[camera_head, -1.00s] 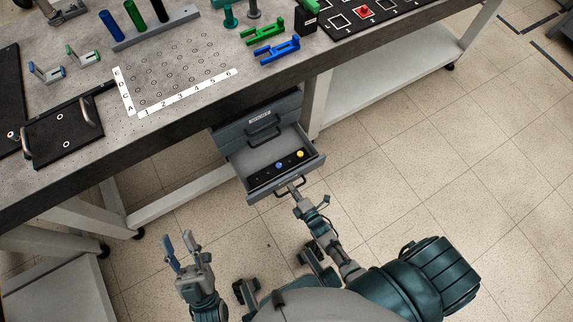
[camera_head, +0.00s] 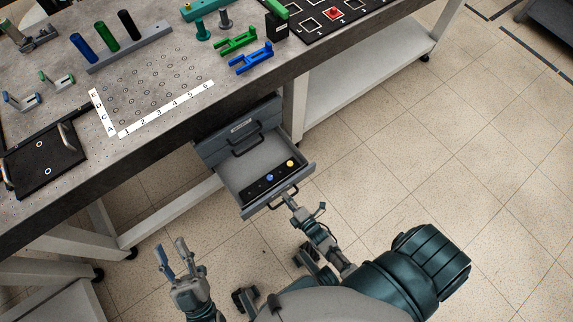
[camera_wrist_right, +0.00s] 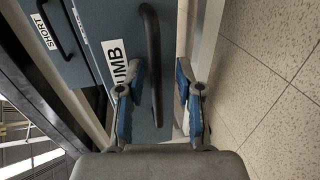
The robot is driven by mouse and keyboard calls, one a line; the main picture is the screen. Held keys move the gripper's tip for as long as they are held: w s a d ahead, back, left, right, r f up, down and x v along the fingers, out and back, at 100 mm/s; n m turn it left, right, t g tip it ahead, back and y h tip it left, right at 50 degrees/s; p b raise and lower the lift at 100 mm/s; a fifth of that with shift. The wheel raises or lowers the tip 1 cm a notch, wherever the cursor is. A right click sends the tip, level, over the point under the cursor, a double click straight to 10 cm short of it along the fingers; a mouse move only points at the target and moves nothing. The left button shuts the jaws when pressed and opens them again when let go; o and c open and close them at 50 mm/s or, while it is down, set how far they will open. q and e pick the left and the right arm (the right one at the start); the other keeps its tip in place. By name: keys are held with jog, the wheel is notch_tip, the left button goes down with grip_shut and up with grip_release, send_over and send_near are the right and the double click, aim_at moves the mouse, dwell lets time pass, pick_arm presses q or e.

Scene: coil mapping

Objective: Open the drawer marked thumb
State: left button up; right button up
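The thumb drawer (camera_head: 279,149) stands pulled out below the bench top in the head view. A dark strip inside it carries a blue knob and a yellow knob. In the right wrist view its front (camera_wrist_right: 126,22) shows a partly hidden label ending in "UMB" and a dark bar handle (camera_wrist_right: 153,65). My right gripper (camera_wrist_right: 158,105) is open, with its blue-padded fingers on either side of the handle's lower end and gaps beside it. The right gripper (camera_head: 289,201) is at the handle in the head view. My left gripper (camera_head: 172,254) is open and empty over the floor.
A closed drawer (camera_head: 240,137) sits above the open one; its label reads "SHORT" in the right wrist view (camera_wrist_right: 46,32). The bench top (camera_head: 150,65) holds pegs, brackets and a numbered grid. A bench leg (camera_head: 299,105) stands right of the drawers.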

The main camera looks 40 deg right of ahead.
jog(key=shift+s+a, duration=0.1)
jog(key=v, duration=1.1)
jog(key=shift+s, duration=0.35)
jog(key=shift+r, duration=0.1)
